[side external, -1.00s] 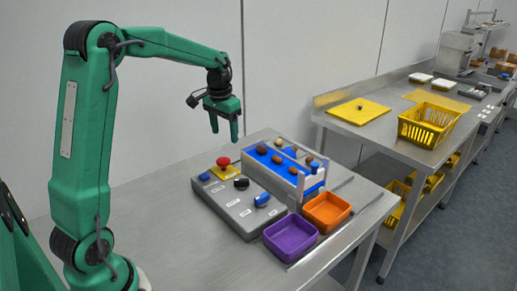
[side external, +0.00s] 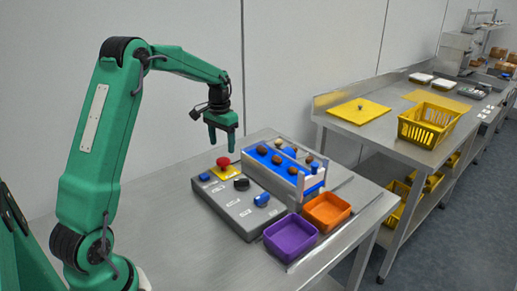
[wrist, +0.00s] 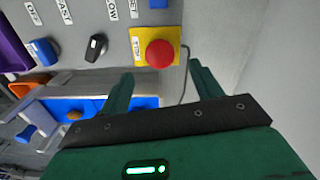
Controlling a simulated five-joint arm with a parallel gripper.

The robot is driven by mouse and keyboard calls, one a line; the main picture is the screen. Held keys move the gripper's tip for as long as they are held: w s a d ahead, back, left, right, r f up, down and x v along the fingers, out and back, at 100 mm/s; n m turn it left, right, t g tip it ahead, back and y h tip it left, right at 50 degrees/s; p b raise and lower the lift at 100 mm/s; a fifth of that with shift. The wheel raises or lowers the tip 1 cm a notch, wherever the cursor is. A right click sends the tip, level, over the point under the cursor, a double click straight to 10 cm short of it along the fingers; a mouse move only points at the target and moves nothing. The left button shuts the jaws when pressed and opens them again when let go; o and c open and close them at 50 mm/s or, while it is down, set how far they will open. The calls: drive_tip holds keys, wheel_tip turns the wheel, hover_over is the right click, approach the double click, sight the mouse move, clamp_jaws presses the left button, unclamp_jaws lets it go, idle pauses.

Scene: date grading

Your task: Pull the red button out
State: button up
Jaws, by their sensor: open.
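The red button (side external: 223,161) is a mushroom-shaped knob on a yellow square plate (side external: 228,174) at the far left corner of the grey control panel (side external: 243,213). In the wrist view the red button (wrist: 160,54) shows on its yellow plate, ahead of the fingertips and between their lines. My gripper (side external: 222,144) points down just above the button in the side view, its fingers apart and empty. In the wrist view my gripper (wrist: 161,77) also shows spread fingers. The fingers do not visibly touch the button.
The panel also holds a blue button (side external: 204,177), a black knob (side external: 241,184) and a blue knob (side external: 261,199). A blue-lined conveyor (side external: 262,156) with several dates stands behind it. Purple (side external: 290,238) and orange (side external: 326,213) bins sit at the right. The table's left part is clear.

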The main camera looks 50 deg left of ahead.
sight(223, 159)
drive_tip(key=shift+f, duration=2.8)
